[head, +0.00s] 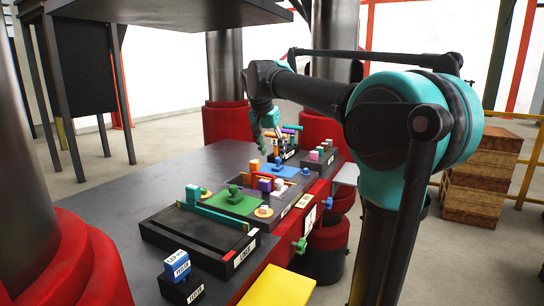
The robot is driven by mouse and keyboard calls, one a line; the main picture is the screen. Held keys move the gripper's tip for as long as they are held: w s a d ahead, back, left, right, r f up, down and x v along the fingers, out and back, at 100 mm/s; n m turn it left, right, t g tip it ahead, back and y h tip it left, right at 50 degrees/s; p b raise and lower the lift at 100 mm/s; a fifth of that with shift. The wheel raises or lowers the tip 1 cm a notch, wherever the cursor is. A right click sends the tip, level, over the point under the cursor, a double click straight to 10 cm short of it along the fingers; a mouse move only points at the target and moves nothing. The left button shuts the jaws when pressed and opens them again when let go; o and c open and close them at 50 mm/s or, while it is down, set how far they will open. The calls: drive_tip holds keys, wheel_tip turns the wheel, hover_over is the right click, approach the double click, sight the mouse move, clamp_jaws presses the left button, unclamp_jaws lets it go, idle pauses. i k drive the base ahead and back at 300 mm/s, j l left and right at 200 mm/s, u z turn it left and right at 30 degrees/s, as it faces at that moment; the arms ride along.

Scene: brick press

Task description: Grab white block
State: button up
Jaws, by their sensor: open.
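My gripper (268,128) hangs over the far part of the dark table (190,165), above the colored pieces. It is open, and I see nothing held in it. The pieces are too small to tell for certain which is the white block.
A green plate (232,204) and a blue plate (275,171) carry more pieces. Thick dark columns with red bases (225,120) stand around the table. The table's left part is clear.

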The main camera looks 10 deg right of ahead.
sight(279, 190)
drive_tip(key=k+l, duration=0.15)
drive_tip(key=k, duration=0.35)
drive_tip(key=k+l, duration=0.1)
drive_tip(key=k, duration=0.4)
